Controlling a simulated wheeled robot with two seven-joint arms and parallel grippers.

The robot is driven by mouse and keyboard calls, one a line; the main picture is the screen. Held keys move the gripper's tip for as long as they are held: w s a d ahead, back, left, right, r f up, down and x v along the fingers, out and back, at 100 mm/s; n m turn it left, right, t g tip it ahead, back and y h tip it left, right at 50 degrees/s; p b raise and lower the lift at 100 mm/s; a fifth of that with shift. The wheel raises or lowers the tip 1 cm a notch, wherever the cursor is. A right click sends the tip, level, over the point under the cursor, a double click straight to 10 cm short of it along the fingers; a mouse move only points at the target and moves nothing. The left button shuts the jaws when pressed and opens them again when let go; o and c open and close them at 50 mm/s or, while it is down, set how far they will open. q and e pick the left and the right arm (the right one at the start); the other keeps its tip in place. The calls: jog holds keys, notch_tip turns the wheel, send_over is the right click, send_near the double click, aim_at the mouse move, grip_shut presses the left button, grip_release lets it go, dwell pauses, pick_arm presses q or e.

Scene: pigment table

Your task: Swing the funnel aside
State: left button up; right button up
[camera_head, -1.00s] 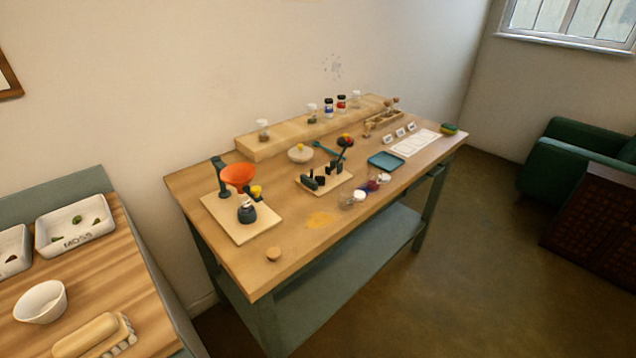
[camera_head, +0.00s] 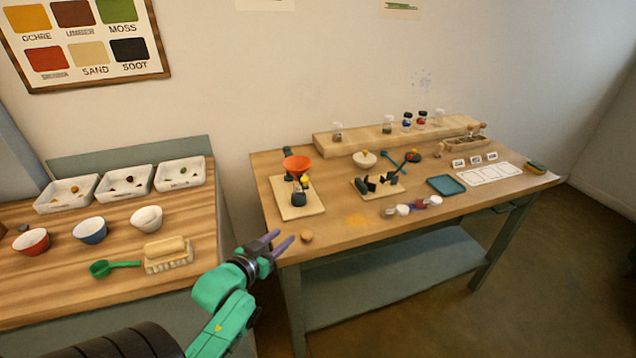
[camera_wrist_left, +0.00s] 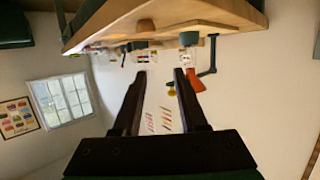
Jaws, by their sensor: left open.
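An orange funnel (camera_head: 296,164) is held by a dark stand (camera_head: 288,152) on a pale board (camera_head: 281,204) at the table's left end. It sits over a dark jar (camera_head: 299,198), with a small yellow part (camera_head: 306,181) beside it. My left gripper (camera_head: 282,238) is open and empty near the table's front left edge, in front of the board and apart from the funnel. The left wrist view is upside down. It shows the funnel (camera_wrist_left: 195,80) beyond the gripper (camera_wrist_left: 160,75), near one fingertip in the picture.
A small round wooden piece (camera_head: 306,236) lies near the table's (camera_head: 340,240) front left corner. The side table at left holds bowls, trays and a green scoop (camera_head: 114,268).

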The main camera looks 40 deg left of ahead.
aim_at(303, 181)
pick_arm(q)
notch_tip(303, 181, up, 8)
jog(key=a+f+t, duration=0.1)
jog(key=a+t, duration=0.1)
jog(key=t, duration=0.1)
jog(key=shift+y, duration=0.4)
jog(key=w+p, duration=0.1)
jog(key=w, duration=0.3)
jog(key=w+a+p, duration=0.1)
jog(key=w, duration=0.4)
jog(key=w+a, duration=0.1)
jog(key=w, duration=0.4)
jog(key=shift+r+p, duration=0.15)
jog(key=shift+p, duration=0.25)
jog(key=shift+w, duration=0.3)
grip_shut()
pick_arm(e)
jog(key=r, duration=0.2)
jog(key=d+r, duration=0.1)
jog(key=shift+s, duration=0.35)
